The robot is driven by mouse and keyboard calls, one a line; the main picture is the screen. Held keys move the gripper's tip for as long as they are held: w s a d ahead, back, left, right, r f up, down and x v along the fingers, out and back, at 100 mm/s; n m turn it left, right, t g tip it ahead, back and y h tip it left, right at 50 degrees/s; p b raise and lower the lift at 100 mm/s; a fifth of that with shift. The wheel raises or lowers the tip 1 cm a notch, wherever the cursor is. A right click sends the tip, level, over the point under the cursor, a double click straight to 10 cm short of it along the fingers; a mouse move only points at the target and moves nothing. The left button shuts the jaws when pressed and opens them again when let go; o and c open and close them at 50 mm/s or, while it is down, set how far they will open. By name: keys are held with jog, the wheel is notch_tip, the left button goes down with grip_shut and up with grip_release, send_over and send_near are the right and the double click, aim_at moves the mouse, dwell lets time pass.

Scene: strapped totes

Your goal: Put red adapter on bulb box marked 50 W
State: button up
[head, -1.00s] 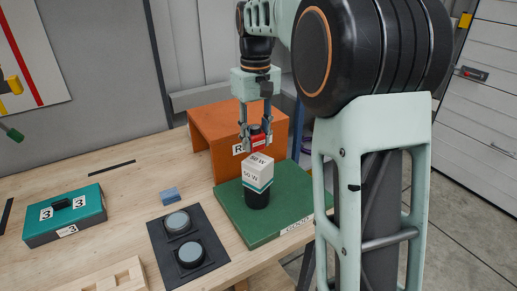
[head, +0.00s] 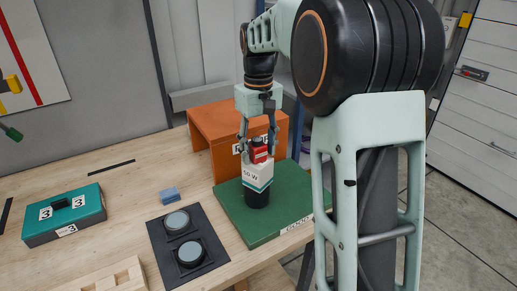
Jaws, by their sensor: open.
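The red adapter (head: 260,152), with a dark top, sits on top of the white bulb box marked 50 W (head: 256,176), as seen in the head view. The box has a teal band and stands upright on a black cylinder (head: 256,198) on a green board (head: 233,218). My gripper (head: 259,155) points down with its fingers spread on either side of the adapter. It is open. The contact between adapter and box top is too small to judge exactly.
An orange open-fronted stand (head: 212,124) is close behind the gripper. A teal box marked 3 (head: 88,222), a blue block (head: 170,194) and a black mat (head: 165,256) with two round grey-topped pieces lie to the left. Bare wood lies between them.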

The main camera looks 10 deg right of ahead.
aim_at(258, 140)
notch_tip(258, 140, up, 12)
jog(key=shift+r+p, duration=0.15)
jog(key=shift+p, duration=0.5)
